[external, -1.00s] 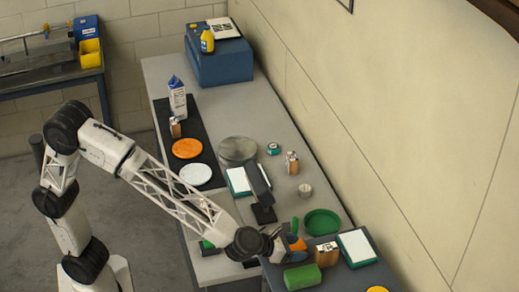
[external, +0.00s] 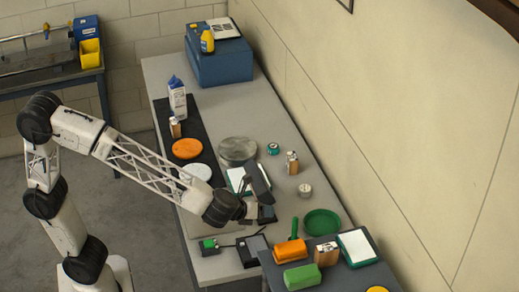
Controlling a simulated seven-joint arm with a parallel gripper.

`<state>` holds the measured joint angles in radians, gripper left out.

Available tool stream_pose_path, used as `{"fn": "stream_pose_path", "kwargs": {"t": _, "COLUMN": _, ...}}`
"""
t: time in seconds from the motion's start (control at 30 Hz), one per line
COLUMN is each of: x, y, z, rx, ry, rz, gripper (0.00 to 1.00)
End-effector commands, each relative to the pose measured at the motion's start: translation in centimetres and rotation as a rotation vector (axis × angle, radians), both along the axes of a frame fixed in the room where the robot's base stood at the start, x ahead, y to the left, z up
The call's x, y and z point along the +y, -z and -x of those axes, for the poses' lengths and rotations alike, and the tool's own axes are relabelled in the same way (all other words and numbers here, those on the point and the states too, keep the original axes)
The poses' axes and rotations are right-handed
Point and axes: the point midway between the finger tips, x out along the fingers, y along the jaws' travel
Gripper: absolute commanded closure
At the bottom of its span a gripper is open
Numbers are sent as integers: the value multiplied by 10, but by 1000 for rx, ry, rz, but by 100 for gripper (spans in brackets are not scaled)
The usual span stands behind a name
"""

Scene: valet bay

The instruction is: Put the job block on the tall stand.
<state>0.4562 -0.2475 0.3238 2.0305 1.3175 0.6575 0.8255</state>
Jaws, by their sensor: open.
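Several small things could be the job block, and I cannot tell which: a brown block with a pale face on the black mat (external: 175,128), a similar block (external: 292,163) near the wall, and another (external: 327,254) on the near blue platform. The tall stand is not clearly identifiable; raised blue boxes stand at the far end (external: 219,68) and near end (external: 363,277) of the bench. My gripper (external: 248,205) is open beside a black holder with a tilted dark plate (external: 259,181). Its fingers are small and partly lost against the dark holder; I see nothing held.
An orange block (external: 291,251) with a green handle and a green block (external: 302,276) lie on the near platform. A green dish (external: 322,223), grey disc (external: 238,150), small tin (external: 305,190) and milk carton (external: 177,96) stand on the bench (external: 275,105).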

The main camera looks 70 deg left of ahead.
Motion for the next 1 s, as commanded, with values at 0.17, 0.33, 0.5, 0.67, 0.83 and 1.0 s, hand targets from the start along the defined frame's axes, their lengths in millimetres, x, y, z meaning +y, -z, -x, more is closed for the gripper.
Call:
{"fn": "stream_pose_path", "kwargs": {"t": 0.17, "x": 81, "y": 3, "z": 57, "rx": 20, "ry": -340, "rz": 287, "gripper": 32}}
{"fn": "stream_pose_path", "kwargs": {"t": 0.33, "x": 137, "y": 14, "z": 118, "rx": 29, "ry": -665, "rz": 552, "gripper": 32}}
{"fn": "stream_pose_path", "kwargs": {"t": 0.5, "x": 175, "y": 29, "z": 184, "rx": 33, "ry": -992, "rz": 810, "gripper": 32}}
{"fn": "stream_pose_path", "kwargs": {"t": 0.67, "x": 194, "y": 45, "z": 246, "rx": 36, "ry": -1300, "rz": 1044, "gripper": 32}}
{"fn": "stream_pose_path", "kwargs": {"t": 0.83, "x": 199, "y": 60, "z": 301, "rx": 44, "ry": -1589, "rz": 1259, "gripper": 32}}
{"fn": "stream_pose_path", "kwargs": {"t": 1.0, "x": 196, "y": 70, "z": 333, "rx": 55, "ry": -1774, "rz": 1393, "gripper": 32}}
